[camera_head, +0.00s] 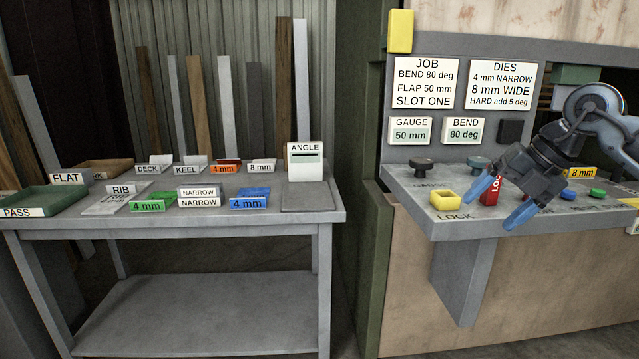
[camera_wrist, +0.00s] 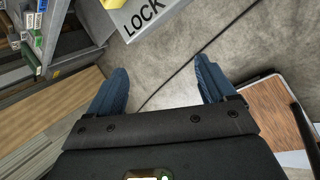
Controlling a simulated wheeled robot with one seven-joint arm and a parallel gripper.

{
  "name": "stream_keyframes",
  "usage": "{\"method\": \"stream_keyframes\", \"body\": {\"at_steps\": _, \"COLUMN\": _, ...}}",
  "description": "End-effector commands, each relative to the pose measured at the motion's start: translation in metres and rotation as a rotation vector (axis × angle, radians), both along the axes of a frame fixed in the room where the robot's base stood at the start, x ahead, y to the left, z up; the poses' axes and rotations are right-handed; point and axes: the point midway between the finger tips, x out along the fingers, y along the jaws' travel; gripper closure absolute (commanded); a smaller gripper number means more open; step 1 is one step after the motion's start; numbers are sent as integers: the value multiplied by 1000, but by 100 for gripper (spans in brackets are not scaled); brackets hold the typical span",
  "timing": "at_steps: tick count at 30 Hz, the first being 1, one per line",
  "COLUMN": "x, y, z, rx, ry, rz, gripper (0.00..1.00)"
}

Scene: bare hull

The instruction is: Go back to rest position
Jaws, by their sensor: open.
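My gripper (camera_head: 503,201) shows at the right in the head view, with two blue fingers spread apart and nothing between them. It hangs in front of the control shelf (camera_head: 418,196), angled down and to the left. In the wrist view, my gripper (camera_wrist: 163,92) has its blue fingers wide apart over the grey floor.
A grey table (camera_head: 335,215) at the left carries labelled dies, plates, an ANGLE gauge (camera_head: 305,160) and a green PASS tray (camera_head: 45,200). Knobs (camera_head: 422,164) and a green button (camera_head: 597,192) stand on the shelf near my arm. Floor is open between table and shelf.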

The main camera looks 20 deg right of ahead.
Motion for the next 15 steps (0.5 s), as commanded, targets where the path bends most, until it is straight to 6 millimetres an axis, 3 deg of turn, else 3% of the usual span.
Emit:
{"method": "stream_keyframes", "body": {"at_steps": 1, "x": 6, "y": 38, "z": -8, "rx": 92, "ry": -38, "rz": 66, "gripper": 17}}
{"method": "stream_keyframes", "body": {"at_steps": 6, "x": 11, "y": 146, "z": -8, "rx": 398, "ry": -177, "rz": 247, "gripper": 17}}
{"method": "stream_keyframes", "body": {"at_steps": 12, "x": -6, "y": 245, "z": 10, "rx": 761, "ry": -331, "rz": 382, "gripper": 17}}
{"method": "stream_keyframes", "body": {"at_steps": 15, "x": -21, "y": 281, "z": 21, "rx": 942, "ry": -400, "rz": 415, "gripper": 17}}
